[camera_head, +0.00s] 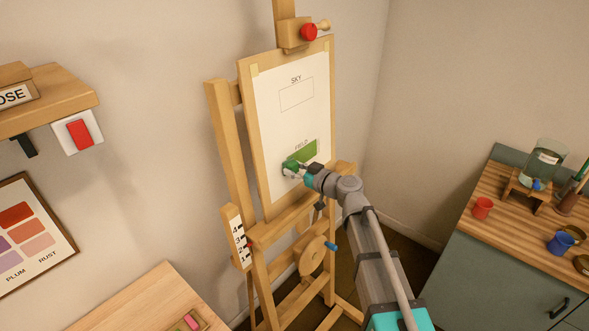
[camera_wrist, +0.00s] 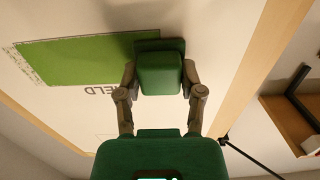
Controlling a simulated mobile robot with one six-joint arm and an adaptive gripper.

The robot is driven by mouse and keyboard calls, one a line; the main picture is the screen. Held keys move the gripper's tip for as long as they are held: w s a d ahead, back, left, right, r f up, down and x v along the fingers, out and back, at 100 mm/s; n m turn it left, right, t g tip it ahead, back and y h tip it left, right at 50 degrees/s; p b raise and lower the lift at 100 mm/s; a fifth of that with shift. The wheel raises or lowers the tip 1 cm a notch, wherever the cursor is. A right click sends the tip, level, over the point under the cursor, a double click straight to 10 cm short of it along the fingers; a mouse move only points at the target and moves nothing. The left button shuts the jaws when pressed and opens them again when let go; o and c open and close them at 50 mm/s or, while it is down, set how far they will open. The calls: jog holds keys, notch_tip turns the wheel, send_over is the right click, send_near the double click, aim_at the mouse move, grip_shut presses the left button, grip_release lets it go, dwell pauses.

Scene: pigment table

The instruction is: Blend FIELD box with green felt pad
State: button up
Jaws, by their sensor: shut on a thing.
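The paper (camera_head: 281,123) is taped to a board on the easel. Its FIELD box (camera_head: 308,150) is filled green, and the SKY box (camera_head: 297,94) above it is empty. My gripper (camera_head: 294,166) is at the lower left of the FIELD box, shut on the green felt pad. In the wrist view the green pad (camera_wrist: 161,75) sits between the two fingers, at or very near the paper beside the green FIELD fill (camera_wrist: 85,58). I cannot tell for certain whether it touches. Part of the FIELD box is hidden behind the gripper and pad.
A counter (camera_head: 470,230) at right holds a red cup (camera_head: 482,208), a blue cup (camera_head: 560,243) and a glass jar (camera_head: 545,160). A shelf (camera_head: 60,95) with a red switch (camera_head: 79,134) and a colour chart (camera_head: 30,238) are at left. A wooden table (camera_head: 145,300) stands at lower left.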

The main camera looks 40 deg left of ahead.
aim_at(311, 150)
jog(key=shift+w, duration=0.1)
jog(key=shift+w, duration=1.3)
jog(key=shift+w, duration=0.15)
jog(key=shift+w+d, duration=0.25)
jog(key=shift+w, duration=0.95)
jog(key=shift+w, duration=1.35)
jog(key=shift+w, duration=0.15)
jog(key=shift+w+d, duration=0.2)
jog(key=shift+w, duration=0.95)
jog(key=shift+w, duration=0.2)
